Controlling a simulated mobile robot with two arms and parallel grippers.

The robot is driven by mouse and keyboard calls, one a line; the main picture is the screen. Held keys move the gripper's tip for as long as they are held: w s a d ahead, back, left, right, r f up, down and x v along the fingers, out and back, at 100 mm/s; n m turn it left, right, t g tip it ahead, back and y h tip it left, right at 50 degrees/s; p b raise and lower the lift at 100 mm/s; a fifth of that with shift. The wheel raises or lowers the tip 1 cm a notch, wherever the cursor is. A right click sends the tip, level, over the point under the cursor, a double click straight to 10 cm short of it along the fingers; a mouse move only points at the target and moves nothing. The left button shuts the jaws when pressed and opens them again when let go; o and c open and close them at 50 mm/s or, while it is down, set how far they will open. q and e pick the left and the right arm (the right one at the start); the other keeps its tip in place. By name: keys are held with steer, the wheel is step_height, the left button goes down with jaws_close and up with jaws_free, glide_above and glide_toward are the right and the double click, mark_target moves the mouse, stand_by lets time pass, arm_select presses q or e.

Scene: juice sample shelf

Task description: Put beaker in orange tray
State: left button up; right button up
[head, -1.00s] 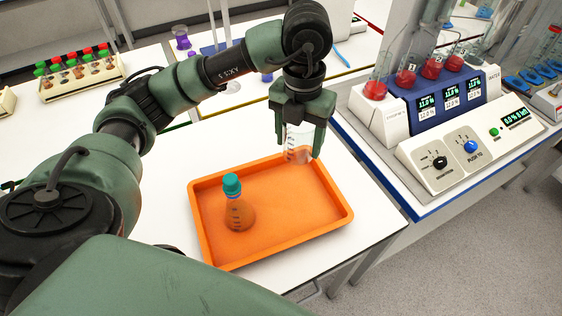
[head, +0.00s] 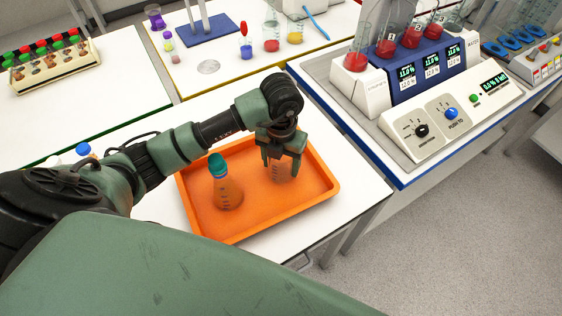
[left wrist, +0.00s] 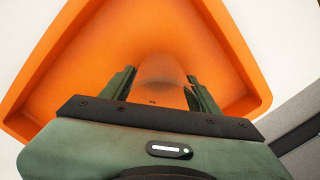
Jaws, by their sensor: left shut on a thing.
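The clear beaker (head: 284,172) is between the fingers of my left gripper (head: 282,160), which is shut on it. It is over the right back part of the orange tray (head: 262,229), low, at about the tray's floor; whether it touches the floor I cannot tell. In the left wrist view the beaker (left wrist: 163,78) shows between the two fingers (left wrist: 162,92), with the orange tray (left wrist: 90,65) behind it. A conical flask (head: 227,192) with a teal cap stands in the tray, left of the beaker. My right gripper is not in view.
The tray sits on a white table (head: 160,212). A device with red-filled flasks (head: 422,95) stands to the right on another bench. A rack of capped tubes (head: 52,65) is at the back left. Glassware (head: 271,30) stands on the bench behind.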

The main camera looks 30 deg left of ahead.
arm_select(q)
steer(key=shift+f, duration=0.35)
steer(key=shift+f, duration=0.15)
steer(key=o, duration=1.4)
